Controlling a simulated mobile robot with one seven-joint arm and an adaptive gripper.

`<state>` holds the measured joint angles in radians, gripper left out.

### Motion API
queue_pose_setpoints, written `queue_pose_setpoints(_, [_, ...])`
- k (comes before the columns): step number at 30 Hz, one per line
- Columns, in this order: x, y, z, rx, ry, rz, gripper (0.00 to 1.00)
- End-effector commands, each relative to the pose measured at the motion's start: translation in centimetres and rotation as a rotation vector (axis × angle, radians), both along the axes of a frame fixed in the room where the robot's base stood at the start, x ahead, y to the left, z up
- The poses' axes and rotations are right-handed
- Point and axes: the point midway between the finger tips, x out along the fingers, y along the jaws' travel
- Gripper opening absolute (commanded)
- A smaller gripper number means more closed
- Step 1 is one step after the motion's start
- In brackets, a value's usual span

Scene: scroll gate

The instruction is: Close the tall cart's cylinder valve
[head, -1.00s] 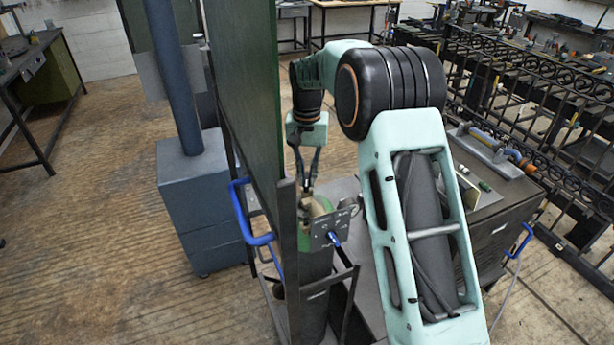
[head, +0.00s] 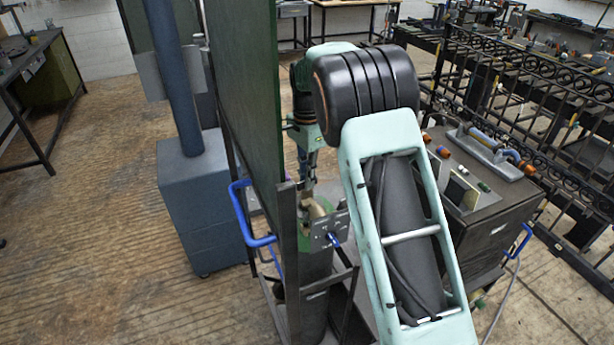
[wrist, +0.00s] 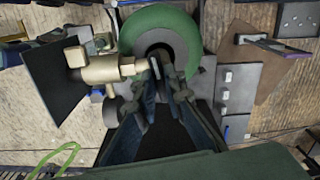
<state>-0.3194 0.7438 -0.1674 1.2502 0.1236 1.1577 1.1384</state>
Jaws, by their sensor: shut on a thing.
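The tall cart (head: 288,240) stands in the middle of the head view. It holds a dark cylinder (head: 317,268) with a green shoulder, which shows as a green ring (wrist: 186,36) in the wrist view. The brass cylinder valve (wrist: 101,70) sticks out sideways over the shoulder in the wrist view. My gripper (head: 308,194) reaches down from above to the cylinder's top. In the wrist view my gripper's fingertips (wrist: 168,80) are close together at the valve's right end, shut on it. The fingers hide the gripped part, so its shape is unclear.
A tall green panel (head: 242,100) rises on the cart's left, close to my arm. A grey plate (head: 327,232) sits in front of the cylinder. A blue-grey column base (head: 195,200) is at left. A dark bench with parts (head: 485,195) stands at right.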

Motion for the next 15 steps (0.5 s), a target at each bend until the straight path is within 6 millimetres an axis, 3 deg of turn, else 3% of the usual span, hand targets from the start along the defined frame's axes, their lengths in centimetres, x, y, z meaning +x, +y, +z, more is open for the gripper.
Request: queue_pose_setpoints(15, [0.11,-0.04,0.11,0.000,-0.004,-0.191,0.00])
